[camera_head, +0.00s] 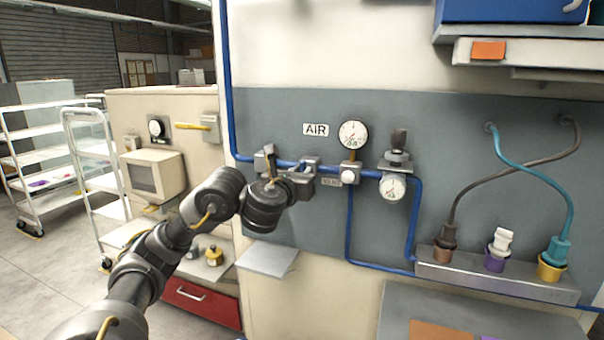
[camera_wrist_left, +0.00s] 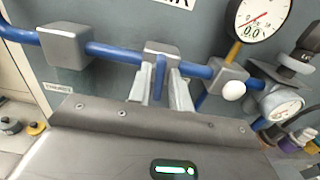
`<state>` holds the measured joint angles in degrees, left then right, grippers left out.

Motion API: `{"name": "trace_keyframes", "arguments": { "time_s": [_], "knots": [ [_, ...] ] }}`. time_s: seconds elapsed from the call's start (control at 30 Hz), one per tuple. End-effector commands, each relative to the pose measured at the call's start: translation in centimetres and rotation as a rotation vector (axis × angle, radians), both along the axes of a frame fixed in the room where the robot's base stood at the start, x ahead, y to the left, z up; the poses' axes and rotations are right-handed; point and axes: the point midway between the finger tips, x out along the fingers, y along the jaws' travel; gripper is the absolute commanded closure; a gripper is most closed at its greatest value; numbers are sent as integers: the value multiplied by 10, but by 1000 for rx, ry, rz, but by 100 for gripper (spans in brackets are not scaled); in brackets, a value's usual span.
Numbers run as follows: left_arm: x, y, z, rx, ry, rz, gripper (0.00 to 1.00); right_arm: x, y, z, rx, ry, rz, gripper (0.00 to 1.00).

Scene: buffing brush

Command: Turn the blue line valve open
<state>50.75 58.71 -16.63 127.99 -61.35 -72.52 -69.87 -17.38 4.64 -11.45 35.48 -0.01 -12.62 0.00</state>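The blue line (camera_head: 330,168) runs along the grey wall panel under the AIR sign. In the left wrist view its valve is a grey block (camera_wrist_left: 162,48) on the blue pipe (camera_wrist_left: 112,52), with a blue handle (camera_wrist_left: 160,76) pointing down, across the pipe. My left gripper (camera_head: 307,176) is at the valve in the head view and partly hides it. In the left wrist view my left gripper's fingers (camera_wrist_left: 161,90) are apart, one on each side of the handle, with small gaps showing. My right gripper is not in view.
A round gauge (camera_head: 353,134) and regulator stand just right of the valve; in the wrist view the gauge (camera_wrist_left: 262,18) shows 0.0. A second gauge (camera_head: 392,186) sits further right. A grey shelf (camera_head: 268,259) juts out below my left gripper.

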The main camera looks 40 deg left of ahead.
Motion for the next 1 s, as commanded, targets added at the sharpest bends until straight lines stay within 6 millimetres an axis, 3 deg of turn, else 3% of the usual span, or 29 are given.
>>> {"name": "trace_keyframes", "arguments": {
  "time_s": [0.47,1.0],
  "knots": [
    [1,0,1,-116,-42,-1,100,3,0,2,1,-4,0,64],
    [0,3,1,-577,-206,1,100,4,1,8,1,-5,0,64]
  ]
}}
